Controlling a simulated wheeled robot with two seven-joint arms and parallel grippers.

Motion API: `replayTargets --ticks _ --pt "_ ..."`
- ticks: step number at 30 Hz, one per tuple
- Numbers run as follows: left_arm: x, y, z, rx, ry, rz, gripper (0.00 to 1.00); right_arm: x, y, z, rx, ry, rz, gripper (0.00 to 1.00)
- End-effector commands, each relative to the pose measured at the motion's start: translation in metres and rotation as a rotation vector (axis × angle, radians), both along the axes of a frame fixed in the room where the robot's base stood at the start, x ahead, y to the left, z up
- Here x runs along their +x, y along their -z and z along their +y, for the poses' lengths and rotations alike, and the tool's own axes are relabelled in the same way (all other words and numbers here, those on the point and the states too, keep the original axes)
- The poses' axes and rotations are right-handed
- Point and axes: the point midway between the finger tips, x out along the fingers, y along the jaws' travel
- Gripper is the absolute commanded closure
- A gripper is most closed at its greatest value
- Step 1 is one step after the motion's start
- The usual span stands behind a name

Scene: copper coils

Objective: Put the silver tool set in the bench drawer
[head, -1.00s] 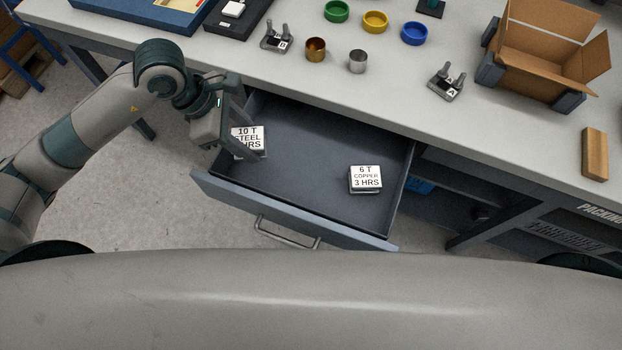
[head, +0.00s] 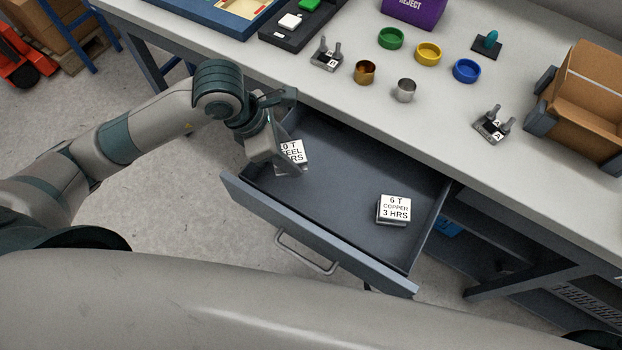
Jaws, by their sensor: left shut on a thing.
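A small block with a white label reading "10 T STEEL" (head: 293,153), which looks like the silver tool set, is at the left end of the open bench drawer (head: 340,160). My left gripper (head: 284,158) is shut on it and covers its left part. I cannot tell whether the block touches the drawer floor. A similar block labelled "6 T COPPER 3 HRS" (head: 394,209) lies in the drawer's right part. My right gripper is not in view.
On the bench top (head: 420,125) stand a copper cup (head: 365,72), a silver cup (head: 405,90), coloured rings, two pegged stands and a cardboard box (head: 585,95). The drawer handle (head: 305,252) faces me. The drawer's middle is clear.

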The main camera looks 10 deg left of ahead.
Motion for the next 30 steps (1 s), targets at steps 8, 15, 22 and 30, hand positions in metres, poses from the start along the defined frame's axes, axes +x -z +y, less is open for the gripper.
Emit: replayTargets --ticks 8,15,22,30 --pt "-0.001 0.039 0.0 0.0 -0.001 0.002 0.93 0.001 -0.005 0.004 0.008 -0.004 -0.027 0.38" --pt "0.0 0.047 0.0 -0.002 0.001 -0.001 0.93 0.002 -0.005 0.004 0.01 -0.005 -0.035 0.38" --pt "0.0 0.049 0.0 -0.001 0.0 0.0 0.93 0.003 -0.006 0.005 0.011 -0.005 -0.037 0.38" --pt "-0.001 0.076 0.0 -0.001 -0.001 0.001 0.93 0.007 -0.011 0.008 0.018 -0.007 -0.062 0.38"
